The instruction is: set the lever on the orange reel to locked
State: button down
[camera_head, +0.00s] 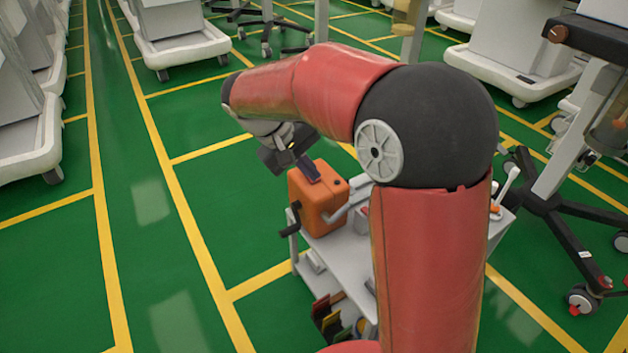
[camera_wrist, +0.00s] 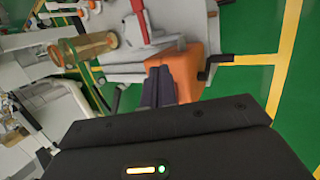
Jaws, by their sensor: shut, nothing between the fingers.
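The orange reel (camera_head: 316,206) is a boxy orange body on a grey cart. It also shows in the wrist view (camera_wrist: 187,75), just beyond my fingertips. A black crank-like handle (camera_head: 289,224) sticks out on its left side; it also shows in the wrist view (camera_wrist: 216,60). A grey arm-like part (camera_head: 346,208) is at its right side. I cannot tell which of these is the lever, or how it is set. My gripper (camera_head: 309,170) is shut and empty, with its dark fingers (camera_wrist: 159,88) at the reel's upper edge. I cannot tell whether they touch it.
The grey cart top (camera_head: 345,255) carries other small items, partly hidden behind my arm. A wheeled stand with a black base (camera_head: 560,215) is at the right. White carts (camera_head: 180,35) stand at the back and left. Green floor on the left is clear.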

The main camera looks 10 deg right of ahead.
aim_at(344, 206)
jog(key=b+x, duration=0.1)
jog(key=x, duration=1.1)
jog(key=shift+f, duration=0.1)
jog(key=shift+d+y+p, duration=0.1)
jog(key=shift+y+p, duration=0.2)
jog(key=shift+w+d+g+y+p, duration=0.1)
jog(key=shift+d+g+y+p, duration=0.3)
jog(key=shift+p, duration=0.5)
jog(key=shift+w+d+y+p, duration=0.1)
jog(key=shift+d+y+p, duration=0.05)
jog(key=shift+y+p, duration=0.7)
jog(key=shift+w+d+f+g+y+p, duration=0.25)
jog(key=shift+f+g+y+p, duration=0.2)
jog(key=shift+y+p, duration=0.35)
jog(key=shift+d+f+h, duration=0.15)
jog(key=shift+f+h, duration=0.1)
jog(key=shift+f, duration=0.15)
jog(key=shift+d, duration=0.1)
